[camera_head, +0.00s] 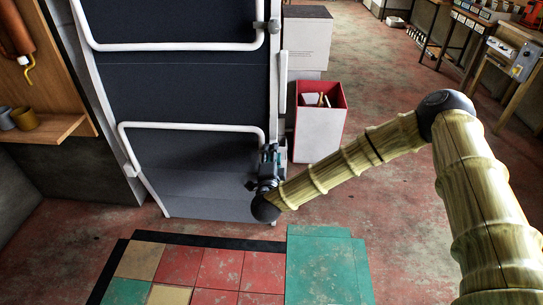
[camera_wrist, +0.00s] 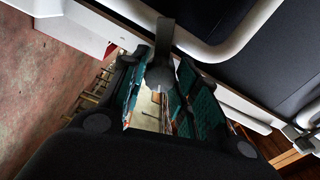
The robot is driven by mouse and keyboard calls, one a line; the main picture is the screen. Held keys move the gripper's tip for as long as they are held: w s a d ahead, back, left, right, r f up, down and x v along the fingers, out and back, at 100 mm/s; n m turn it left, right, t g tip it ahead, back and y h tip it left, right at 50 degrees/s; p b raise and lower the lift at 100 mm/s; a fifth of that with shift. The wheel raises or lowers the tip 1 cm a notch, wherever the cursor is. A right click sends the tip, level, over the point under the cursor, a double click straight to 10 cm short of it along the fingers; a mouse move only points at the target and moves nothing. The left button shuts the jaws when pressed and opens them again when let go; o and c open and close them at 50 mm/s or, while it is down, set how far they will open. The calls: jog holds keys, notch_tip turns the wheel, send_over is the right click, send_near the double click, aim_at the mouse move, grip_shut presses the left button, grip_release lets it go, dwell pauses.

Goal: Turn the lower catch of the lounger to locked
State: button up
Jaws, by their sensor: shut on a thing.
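The lounger (camera_head: 190,95) stands folded upright, with dark blue panels and white tube frames. It also fills the upper right of the wrist view (camera_wrist: 260,50). Its lower catch is a grey lever (camera_wrist: 165,38) at the frame's side edge, beside the lower white tube. My gripper (camera_head: 269,158) is at the lounger's lower right edge. In the wrist view my gripper's (camera_wrist: 164,72) teal-padded fingers are shut on the lower catch. In the head view the gripper hides that catch, so its turn angle is hard to tell. The upper catch (camera_head: 273,25) is higher on the same edge.
A red-lined white box (camera_head: 320,125) stands close to the right of my gripper, with a white box (camera_head: 306,40) behind it. A wooden shelf (camera_head: 45,130) with mugs is at left. Coloured floor tiles (camera_head: 200,268) lie in front. Floor to the right is open.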

jog(key=m, duration=0.1)
jog(key=m+b, duration=0.1)
jog(key=m, duration=0.2)
jog(key=shift+a+r+m, duration=0.15)
jog(key=shift+r+m, duration=0.15)
jog(key=shift+m, duration=0.1)
jog(key=shift+w+r, duration=0.1)
jog(key=o, duration=1)
jog(key=s, duration=0.8)
jog(key=s+a, duration=0.1)
jog(key=s, duration=0.3)
jog(key=shift+a, duration=0.1)
jog(key=shift+f, duration=0.2)
